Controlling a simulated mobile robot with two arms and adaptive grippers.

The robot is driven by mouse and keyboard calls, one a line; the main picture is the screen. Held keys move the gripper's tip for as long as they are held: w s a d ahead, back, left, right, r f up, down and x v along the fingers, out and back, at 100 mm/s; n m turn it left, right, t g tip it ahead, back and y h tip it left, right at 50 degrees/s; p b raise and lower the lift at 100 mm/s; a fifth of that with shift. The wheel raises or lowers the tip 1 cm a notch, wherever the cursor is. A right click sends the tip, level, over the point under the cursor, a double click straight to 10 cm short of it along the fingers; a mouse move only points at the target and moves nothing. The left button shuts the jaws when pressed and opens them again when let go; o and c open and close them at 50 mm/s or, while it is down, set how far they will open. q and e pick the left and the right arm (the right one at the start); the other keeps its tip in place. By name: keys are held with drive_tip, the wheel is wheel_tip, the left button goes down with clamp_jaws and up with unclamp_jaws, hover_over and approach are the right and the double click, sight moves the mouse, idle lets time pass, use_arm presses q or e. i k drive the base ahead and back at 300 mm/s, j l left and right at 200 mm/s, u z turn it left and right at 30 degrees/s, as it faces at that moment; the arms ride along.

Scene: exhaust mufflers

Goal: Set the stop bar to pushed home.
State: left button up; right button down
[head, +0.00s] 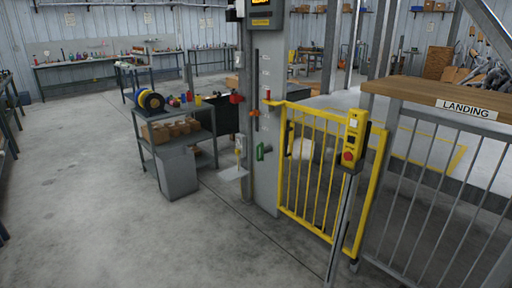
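I cannot tell for certain which part is the stop bar. A grey column (268,60) stands in the middle of the head view, with small fittings on its faces. A red block (236,98) juts from its left side. An orange piece (254,113) sits at a dark vertical slot, and a green handle (261,152) is lower down. A yellow barred gate (312,165) adjoins the column on the right and looks shut. A yellow control box (354,138) with a red button stands on a post before it. Neither of my grippers is in view.
A grey bin (177,172) and a shelf cart (146,119) with boxes and a reel stand left of the column. A grey railing (440,190) under a wooden board marked LANDING (467,108) closes the right. The floor at front left is clear.

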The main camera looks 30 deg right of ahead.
sight(265, 150)
drive_tip(key=i+l+u, duration=0.1)
drive_tip(key=i+l, duration=0.7)
drive_tip(key=i+l+u, duration=0.15)
drive_tip(key=i+l, duration=0.65)
drive_tip(key=i+l+u, duration=0.1)
drive_tip(key=i+l, duration=0.75)
drive_tip(key=l, duration=0.1)
